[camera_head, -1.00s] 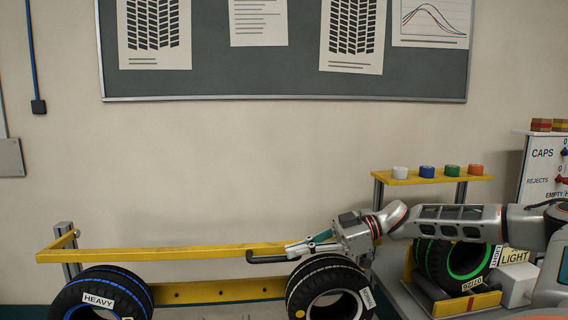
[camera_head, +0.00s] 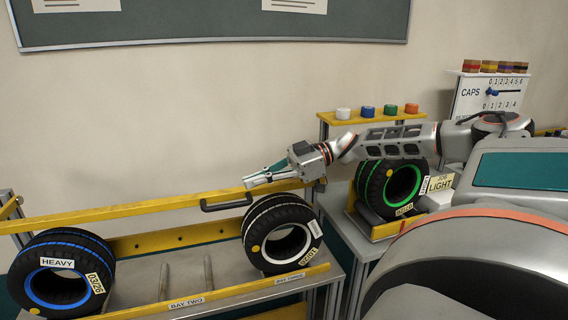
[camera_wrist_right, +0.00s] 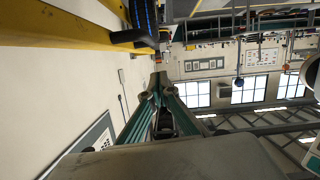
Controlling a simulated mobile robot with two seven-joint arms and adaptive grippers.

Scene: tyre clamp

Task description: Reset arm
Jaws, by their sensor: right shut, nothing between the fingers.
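My right gripper (camera_head: 250,182) is shut and empty, with teal-sided fingers pointing left, just above the yellow clamp bar. The bar's black handle (camera_head: 226,203) is below and left of the fingertips, apart from them as far as I can tell. The yellow clamp bar (camera_head: 120,210) runs across above a blue-ringed HEAVY tyre (camera_head: 62,270) and a white-ringed tyre (camera_head: 282,234), both upright in the rack. In the right wrist view the closed fingertips (camera_wrist_right: 158,88) point into open space, with the handle (camera_wrist_right: 135,36) above them. My left gripper is out of view.
A green-ringed tyre (camera_head: 391,187) with a LIGHT label stands on a stand at right, below my right forearm. A yellow shelf (camera_head: 372,116) behind holds white, blue, green and orange caps. A CAPS board (camera_head: 488,97) stands at right. The BAY TWO rack middle is free of tyres.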

